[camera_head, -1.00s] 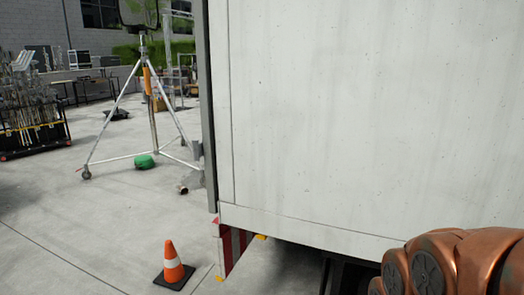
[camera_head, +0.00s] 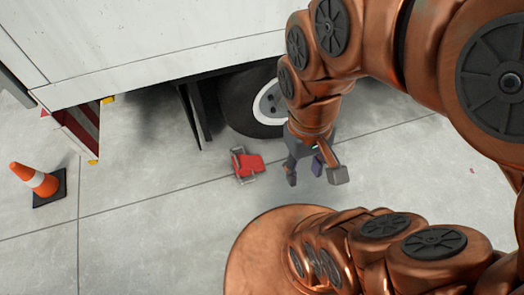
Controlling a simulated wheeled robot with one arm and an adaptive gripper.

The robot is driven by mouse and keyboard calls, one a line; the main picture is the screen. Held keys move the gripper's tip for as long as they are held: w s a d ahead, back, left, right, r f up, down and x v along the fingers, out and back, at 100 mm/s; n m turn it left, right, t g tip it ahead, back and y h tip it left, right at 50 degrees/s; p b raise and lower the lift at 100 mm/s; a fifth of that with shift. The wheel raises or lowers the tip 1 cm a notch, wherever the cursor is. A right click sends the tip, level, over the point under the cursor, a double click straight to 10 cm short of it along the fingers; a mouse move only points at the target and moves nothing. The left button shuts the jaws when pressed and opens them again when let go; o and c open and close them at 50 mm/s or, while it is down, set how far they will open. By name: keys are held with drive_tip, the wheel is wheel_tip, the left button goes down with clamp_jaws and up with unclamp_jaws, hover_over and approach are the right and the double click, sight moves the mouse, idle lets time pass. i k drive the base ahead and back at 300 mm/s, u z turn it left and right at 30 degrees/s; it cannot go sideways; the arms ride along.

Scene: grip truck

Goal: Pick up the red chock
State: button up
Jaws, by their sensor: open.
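The red chock (camera_head: 248,165) lies on the concrete ground beside the truck's wheel, a little left of and in front of the tyre. It looks small, with a grey part along its left side. My gripper (camera_head: 316,178) hangs above the ground to the right of the chock, apart from it. Its dark fingers are spread open and hold nothing. My copper arm hides part of the wheel behind it.
The white truck body (camera_head: 150,40) fills the top left, with a black tyre (camera_head: 238,108) under it and a dark mudflap (camera_head: 192,115) near the chock. The concrete left of and below the chock is clear.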

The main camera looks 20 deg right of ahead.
sight(245, 165)
drive_tip(key=u, duration=0.35)
drive_tip(key=k, duration=0.5)
drive_tip(key=u, duration=1.55)
drive_tip(key=i, duration=1.25)
drive_tip(key=z, duration=0.9)
